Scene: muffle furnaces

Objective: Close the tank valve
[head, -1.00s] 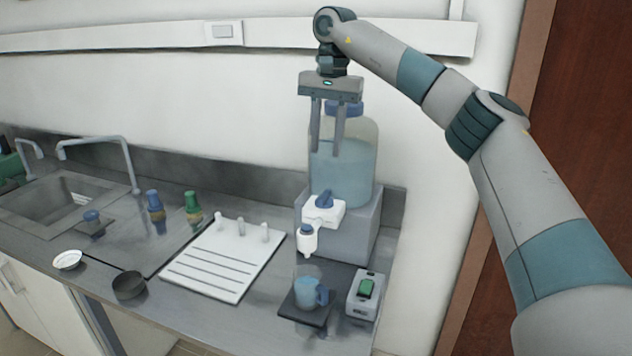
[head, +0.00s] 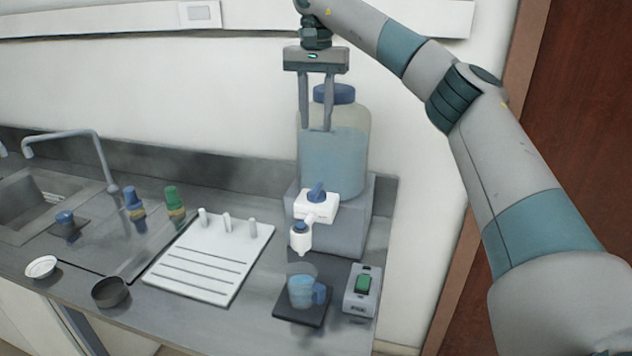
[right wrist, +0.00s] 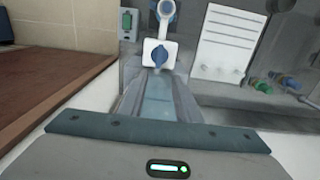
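The clear tank (head: 345,165), with a blue lid and pale blue liquid, stands on a grey block. Its valve is a white body (head: 317,208) with a blue knob (head: 317,192) on the front, above a white spout (head: 301,238). In the right wrist view the knob (right wrist: 159,56) faces the camera. My right gripper (head: 316,129) is open and empty. Its fingers point down before the tank's upper part, above the knob and apart from it. My left gripper is out of view.
A cup (head: 302,291) of blue liquid stands on a dark plate below the spout. A box with a green switch (head: 361,290) is to its right. A white rack board (head: 212,260) lies left. Bottles, dishes and a sink are farther left.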

